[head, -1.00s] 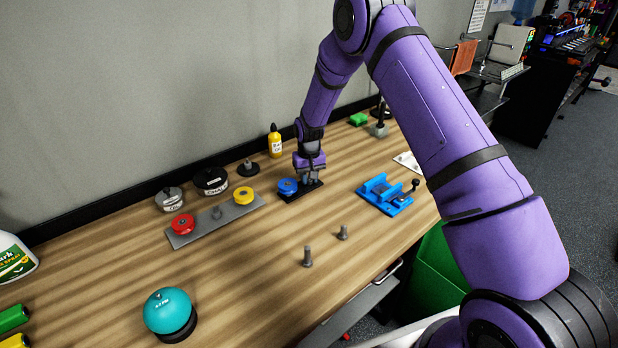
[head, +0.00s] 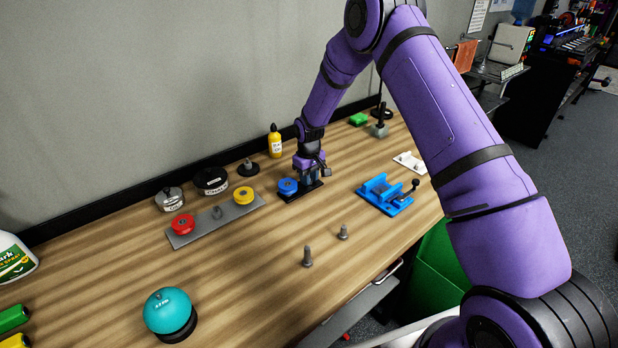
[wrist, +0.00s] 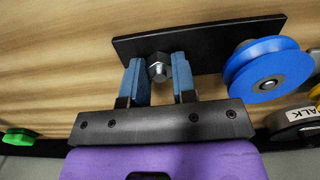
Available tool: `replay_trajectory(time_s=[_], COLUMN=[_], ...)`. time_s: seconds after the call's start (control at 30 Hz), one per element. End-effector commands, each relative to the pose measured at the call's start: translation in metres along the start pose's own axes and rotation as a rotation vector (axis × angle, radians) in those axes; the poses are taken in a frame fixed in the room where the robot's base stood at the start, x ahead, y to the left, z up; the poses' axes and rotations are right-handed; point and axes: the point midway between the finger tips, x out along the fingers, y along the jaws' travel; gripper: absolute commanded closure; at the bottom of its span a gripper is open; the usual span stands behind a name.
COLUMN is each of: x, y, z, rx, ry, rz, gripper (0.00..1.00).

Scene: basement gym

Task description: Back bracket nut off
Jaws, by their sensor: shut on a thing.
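The bracket is a flat black plate (wrist: 206,48) lying on the wooden bench. A grey hex nut (wrist: 159,68) on a stud stands near one end of it in the wrist view. A blue grooved wheel (wrist: 268,66) sits at the other end; it also shows in the head view (head: 287,186). My gripper (wrist: 158,82) points down over the plate, its two blue fingers on either side of the nut and shut on it. In the head view my gripper (head: 311,180) hides the nut. I cannot tell whether the nut has turned or lifted.
A grey plate (head: 187,236) with red (head: 183,224) and yellow (head: 243,195) wheels lies to the left. A blue vise (head: 385,193) stands close on the right. Two bolts (head: 307,256) stand in front. The bench between is clear.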

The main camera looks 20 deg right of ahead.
Motion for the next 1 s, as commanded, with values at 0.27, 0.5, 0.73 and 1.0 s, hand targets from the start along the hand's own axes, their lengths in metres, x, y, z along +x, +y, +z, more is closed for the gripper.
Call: replay_trajectory(time_s=[0.27,0.5,0.73,1.0], x=[0.000,0.000,-0.013,-0.062], y=[0.000,0.000,0.000,0.001], z=[0.000,0.000,-0.001,-0.001], rx=[-0.001,0.000,0.001,0.001], ry=[0.000,0.000,0.002,0.004], rz=[0.000,0.000,0.001,0.002], gripper=[0.56,0.49,0.49,0.49])
